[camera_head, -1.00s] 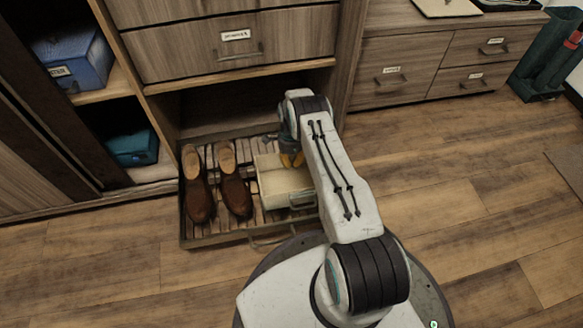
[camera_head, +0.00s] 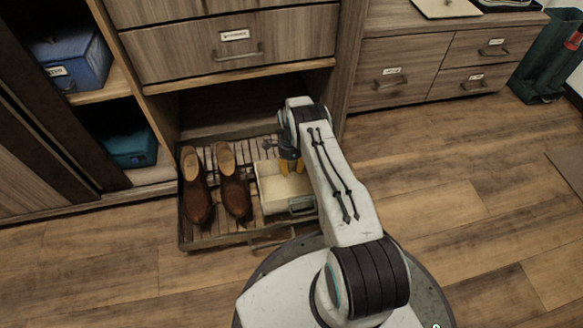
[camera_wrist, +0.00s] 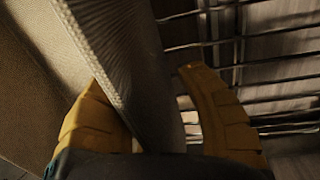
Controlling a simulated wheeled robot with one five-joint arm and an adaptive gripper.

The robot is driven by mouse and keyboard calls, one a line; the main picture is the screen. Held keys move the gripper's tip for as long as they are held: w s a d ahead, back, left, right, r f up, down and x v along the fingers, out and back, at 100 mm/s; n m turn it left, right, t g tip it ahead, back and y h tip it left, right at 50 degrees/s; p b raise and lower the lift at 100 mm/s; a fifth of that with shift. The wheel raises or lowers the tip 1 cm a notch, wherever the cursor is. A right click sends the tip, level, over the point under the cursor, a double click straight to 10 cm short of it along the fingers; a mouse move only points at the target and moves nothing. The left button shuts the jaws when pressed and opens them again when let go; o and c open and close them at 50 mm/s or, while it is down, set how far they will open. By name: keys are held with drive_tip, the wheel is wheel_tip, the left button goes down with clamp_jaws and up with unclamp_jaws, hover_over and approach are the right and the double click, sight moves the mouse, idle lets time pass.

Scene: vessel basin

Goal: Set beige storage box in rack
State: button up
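The beige storage box (camera_head: 268,200) sits in the slatted pull-out rack (camera_head: 215,238), right of a pair of brown shoes. It is open-topped, with a handle on its front. My gripper (camera_head: 291,167) is at the box's far side, pointing down. In the wrist view, the box's woven wall (camera_wrist: 125,55) runs between the two yellow fingers of my gripper (camera_wrist: 150,85). The left finger is on the box's inner side, and the right finger is over the rack bars with a visible gap to the wall. The fingers look open. My arm hides the box's right edge.
Brown shoes (camera_head: 233,185) fill the rack's left part. A drawer front (camera_head: 235,48) overhangs the rack's back. A blue box (camera_head: 75,60) and a teal box (camera_head: 130,148) stand on shelves at left. The wooden floor (camera_head: 470,210) at right is clear.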

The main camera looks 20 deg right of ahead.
drive_tip(key=shift+r, duration=0.15)
wheel_tip(320, 180, up, 27)
drive_tip(key=a+n+p, duration=0.2)
drive_tip(key=n+p, duration=0.2)
drive_tip(key=p, duration=0.1)
drive_tip(key=s+a+r+n+t, duration=0.1)
drive_tip(key=s+a+r+n, duration=0.15)
drive_tip(key=r, duration=0.45)
drive_tip(key=s+a+r+n+t, duration=0.1)
drive_tip(key=s+r+n, duration=0.2)
drive_tip(key=r, duration=0.3)
drive_tip(key=s+a+r+n, duration=0.3)
drive_tip(key=s+r+n, duration=0.2)
drive_tip(key=s+r, duration=0.45)
drive_tip(key=s+a+n+t, duration=0.1)
drive_tip(key=s+n, duration=0.4)
drive_tip(key=s, duration=1.2)
drive_tip(key=shift+a+f+n, duration=0.15)
drive_tip(key=shift+a+n, duration=0.2)
drive_tip(key=shift+a, duration=0.2)
